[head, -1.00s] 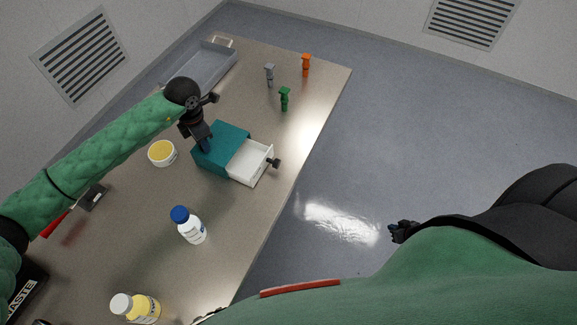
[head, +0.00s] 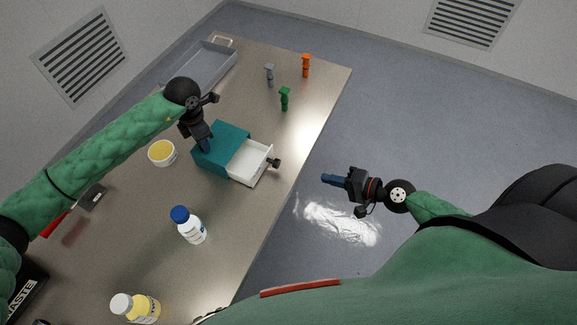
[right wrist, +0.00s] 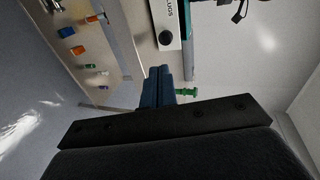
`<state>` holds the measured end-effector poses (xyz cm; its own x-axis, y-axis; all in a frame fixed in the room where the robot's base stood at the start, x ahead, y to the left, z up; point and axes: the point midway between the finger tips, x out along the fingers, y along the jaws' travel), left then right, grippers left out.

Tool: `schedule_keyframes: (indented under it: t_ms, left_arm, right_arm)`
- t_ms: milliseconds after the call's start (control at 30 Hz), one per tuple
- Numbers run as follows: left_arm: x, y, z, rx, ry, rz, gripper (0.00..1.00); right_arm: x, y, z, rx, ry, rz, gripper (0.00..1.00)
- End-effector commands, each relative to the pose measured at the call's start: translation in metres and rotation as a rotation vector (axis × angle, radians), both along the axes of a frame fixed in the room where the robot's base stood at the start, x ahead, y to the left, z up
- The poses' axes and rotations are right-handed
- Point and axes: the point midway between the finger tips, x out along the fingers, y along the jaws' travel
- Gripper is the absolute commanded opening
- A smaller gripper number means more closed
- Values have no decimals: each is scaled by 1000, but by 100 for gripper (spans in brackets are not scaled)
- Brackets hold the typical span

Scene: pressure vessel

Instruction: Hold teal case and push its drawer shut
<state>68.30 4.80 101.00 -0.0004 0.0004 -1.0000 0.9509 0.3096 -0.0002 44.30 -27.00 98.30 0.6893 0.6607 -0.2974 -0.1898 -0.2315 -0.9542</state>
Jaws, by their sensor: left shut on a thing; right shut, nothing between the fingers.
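The teal case (head: 222,145) lies on the table with its white drawer (head: 250,162) pulled out toward the right table edge. A dark knob (head: 276,163) is on the drawer's front. My left gripper (head: 207,148) is shut on the teal case from above; its fingertips are partly hidden. My right gripper (head: 328,179) is shut and empty, beyond the table edge, to the right of the knob and apart from it. In the right wrist view, its blue fingers (right wrist: 158,88) show below the white drawer front (right wrist: 167,14) with its knob (right wrist: 165,38).
Grey (head: 270,75), orange (head: 306,66) and green (head: 285,99) pegs stand behind the case. A yellow-filled cup (head: 162,153), a blue-capped bottle (head: 190,226) and a yellow bottle (head: 138,308) are to the left and front. A grey tray (head: 205,66) is at the back. Open floor lies right of the table.

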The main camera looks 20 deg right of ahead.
Motion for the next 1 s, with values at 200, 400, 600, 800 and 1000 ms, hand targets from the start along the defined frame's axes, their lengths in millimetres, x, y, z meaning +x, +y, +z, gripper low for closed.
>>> schedule_keyframes:
  t_ms: [200,400,600,800,1000]
  left_arm:
    - [0,0,0,0,0,0,0]
    - [0,0,0,0,0,0,0]
    - [0,0,0,0,0,0,0]
    - [0,0,0,0,0,0,0]
    - [0,0,0,0,0,0,0]
  right_arm:
    - [4,2,-2,25,26,-12,0]
    - [17,15,-7,26,23,-13,0]
    - [34,31,-15,26,24,-14,0]
    - [52,49,-23,26,24,-14,0]
    - [72,67,-31,25,24,-13,0]
